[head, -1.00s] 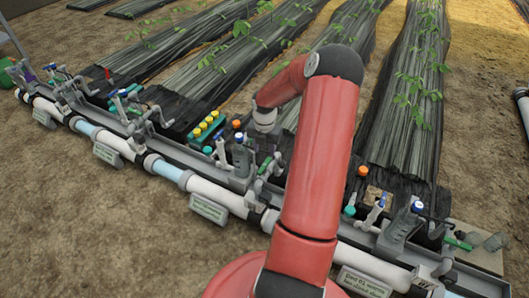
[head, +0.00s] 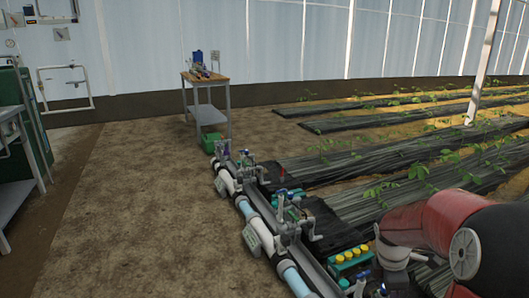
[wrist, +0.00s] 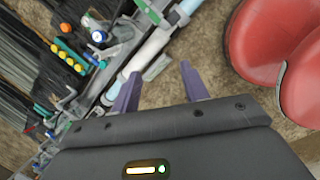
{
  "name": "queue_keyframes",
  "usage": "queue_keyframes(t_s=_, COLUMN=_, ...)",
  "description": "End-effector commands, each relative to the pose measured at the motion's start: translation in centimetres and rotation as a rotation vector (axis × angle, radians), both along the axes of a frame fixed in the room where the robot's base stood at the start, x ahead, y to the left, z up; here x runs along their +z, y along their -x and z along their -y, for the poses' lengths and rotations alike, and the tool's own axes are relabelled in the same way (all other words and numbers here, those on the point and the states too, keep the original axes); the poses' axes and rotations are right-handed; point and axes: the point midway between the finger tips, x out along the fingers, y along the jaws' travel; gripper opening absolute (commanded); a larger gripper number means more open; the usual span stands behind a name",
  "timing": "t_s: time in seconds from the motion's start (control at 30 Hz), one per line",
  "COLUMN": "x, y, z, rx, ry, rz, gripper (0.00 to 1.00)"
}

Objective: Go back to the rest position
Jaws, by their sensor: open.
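My gripper (wrist: 160,90) shows in the wrist view, its two purple fingers apart with nothing between them. It points down over the white pipe (wrist: 150,55) of the skid and the bare soil beside it. In the head view my red arm is at the lower right edge, and the gripper's fingers cannot be made out there. The skid's pipe run (head: 259,228) goes from the lower middle up to the left, with valves along it.
Yellow-capped bottles (head: 352,254) stand in a row beside the pipe, close to my arm. A wooden-topped cart (head: 206,78) stands at the back, with a green crate (head: 210,143) near it. Planted beds lie to the right. The soil on the left is open.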

Motion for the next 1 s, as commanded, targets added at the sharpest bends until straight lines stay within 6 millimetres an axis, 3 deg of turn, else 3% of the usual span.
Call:
queue_keyframes(t_s=0.03, x=2.1, y=0.9, z=-1.8, rx=-0.079, ry=0.016, rz=0.050, gripper=0.45)
queue_keyframes(t_s=0.2, x=7.2, y=4.7, z=-7.0, rx=-0.400, ry=-0.012, rz=0.224, gripper=0.45)
queue_keyframes(t_s=0.4, x=11.0, y=10.3, z=-12.2, rx=-0.774, ry=-0.166, rz=0.420, gripper=0.45)
queue_keyframes(t_s=0.6, x=12.5, y=15.4, z=-15.9, rx=-1.090, ry=-0.396, rz=0.516, gripper=0.45)
queue_keyframes(t_s=0.7, x=12.6, y=17.0, z=-16.9, rx=-1.189, ry=-0.483, rz=0.523, gripper=0.45)
queue_keyframes(t_s=1.0, x=12.7, y=17.5, z=-17.2, rx=-1.225, ry=-0.515, rz=0.522, gripper=0.45)
